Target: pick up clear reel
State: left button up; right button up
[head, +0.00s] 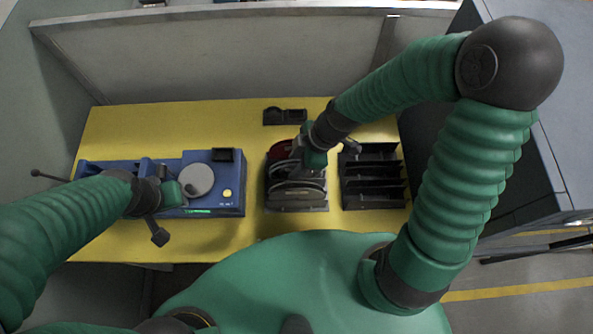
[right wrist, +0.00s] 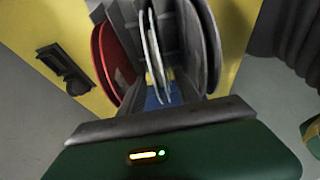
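A dark rack (head: 297,206) stands near the middle of the yellow table and holds several upright reels. A red reel (head: 281,150) is at its back; it shows on the left in the right wrist view (right wrist: 113,62). Thin pale, clear-looking reels (right wrist: 152,45) stand in the middle of that view, with a grey disc (right wrist: 205,45) to their right. My right gripper (head: 303,170) is over the rack, among the reels, and looks open; its fingertips are partly hidden. No reel is clearly clamped. My left gripper (head: 186,190) is over the blue device (head: 228,200); its fingers are too small to read.
The blue device carries a round grey disc (head: 196,179). A black slotted rack (head: 374,190), which looks empty, stands close to the right of the reel rack. A small black holder (head: 285,116) lies behind. The table (head: 240,236) is bare along its front.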

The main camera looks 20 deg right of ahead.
jog(key=x, duration=0.2)
jog(key=shift+s+a+f, duration=0.15)
jog(key=shift+a+f, duration=0.05)
jog(key=shift+f, duration=0.05)
jog(key=shift+w+a+f, duration=0.1)
jog(key=shift+w+a, duration=0.05)
jog(key=shift+w, duration=0.1)
jog(key=shift+s, duration=0.1)
grip_shut()
